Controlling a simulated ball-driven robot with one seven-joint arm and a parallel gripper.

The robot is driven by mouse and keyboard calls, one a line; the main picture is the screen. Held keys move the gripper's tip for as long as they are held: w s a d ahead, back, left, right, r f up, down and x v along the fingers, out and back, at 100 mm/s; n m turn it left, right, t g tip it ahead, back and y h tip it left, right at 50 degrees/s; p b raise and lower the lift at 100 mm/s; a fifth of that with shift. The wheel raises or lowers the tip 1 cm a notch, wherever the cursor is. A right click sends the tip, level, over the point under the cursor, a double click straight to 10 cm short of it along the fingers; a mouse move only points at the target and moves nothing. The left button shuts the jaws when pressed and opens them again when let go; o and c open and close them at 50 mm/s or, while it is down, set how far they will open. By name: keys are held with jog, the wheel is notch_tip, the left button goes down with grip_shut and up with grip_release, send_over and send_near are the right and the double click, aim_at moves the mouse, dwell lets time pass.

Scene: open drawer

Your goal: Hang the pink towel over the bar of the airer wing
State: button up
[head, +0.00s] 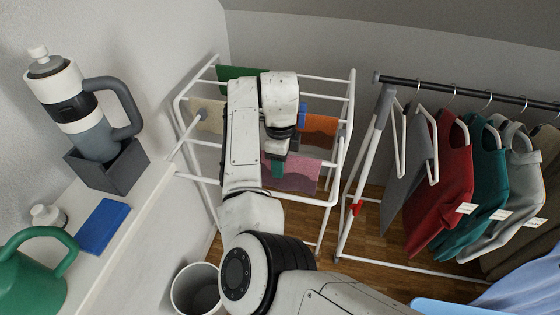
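The pink towel (303,176) hangs at the front of the white airer (347,110), just below and beside my gripper. My gripper (279,157) points down at the airer, close to the towel's upper left. A small teal patch shows just below the gripper, in front of the pink cloth. My arm and gripper cover the towel's upper left part and much of the airer. I cannot tell whether the fingers hold the towel or whether it lies over a bar.
A green cloth (240,73), an orange cloth (321,127) and a cream cloth (207,117) hang on the airer. A clothes rail (455,90) with garments stands right. A grey bin (196,288) is below.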

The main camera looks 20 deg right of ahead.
jog(key=shift+o, duration=1.3)
